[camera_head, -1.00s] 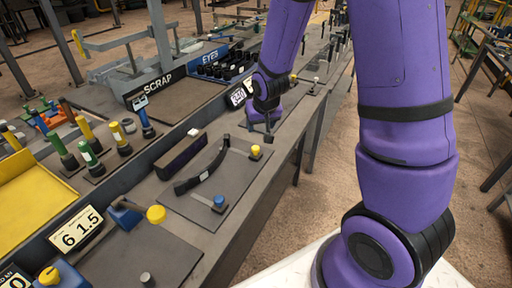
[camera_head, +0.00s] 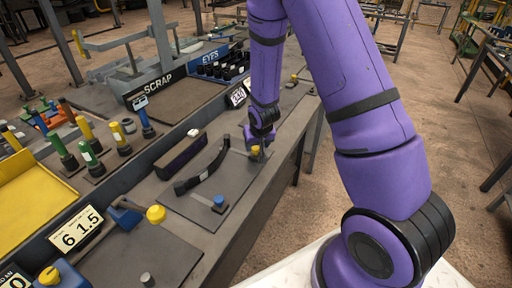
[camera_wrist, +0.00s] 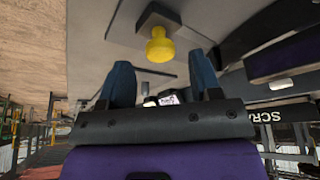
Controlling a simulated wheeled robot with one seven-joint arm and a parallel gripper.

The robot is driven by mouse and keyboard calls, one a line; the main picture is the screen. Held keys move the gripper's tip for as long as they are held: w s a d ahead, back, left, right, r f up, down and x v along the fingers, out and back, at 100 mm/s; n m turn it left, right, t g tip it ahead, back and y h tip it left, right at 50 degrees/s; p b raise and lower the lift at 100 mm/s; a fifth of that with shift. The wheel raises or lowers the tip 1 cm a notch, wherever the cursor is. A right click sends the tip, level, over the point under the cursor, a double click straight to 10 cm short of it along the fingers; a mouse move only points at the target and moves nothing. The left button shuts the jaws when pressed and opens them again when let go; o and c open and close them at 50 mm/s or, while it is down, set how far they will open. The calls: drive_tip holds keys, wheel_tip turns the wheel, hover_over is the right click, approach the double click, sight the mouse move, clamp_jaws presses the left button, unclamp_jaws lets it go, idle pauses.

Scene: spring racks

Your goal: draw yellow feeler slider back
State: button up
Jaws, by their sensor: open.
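A small yellow knob (camera_head: 255,150) stands on a dark block at the far right corner of a dark grey plate (camera_head: 240,177). In the wrist view the yellow knob (camera_wrist: 160,46) sits just beyond the fingertips, in line with the gap between them.
A dark purple block with a white piece (camera_head: 180,155) lies left of the plate. A larger yellow knob on a blue body (camera_head: 156,214) is at the nearer station, by the "6 1.5" sign (camera_head: 76,229). Upright coloured plugs stand at left. A black-holed rack (camera_head: 218,70) is farther back.

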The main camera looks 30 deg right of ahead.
sight(256, 153)
drive_tip(key=shift+x, duration=1.3)
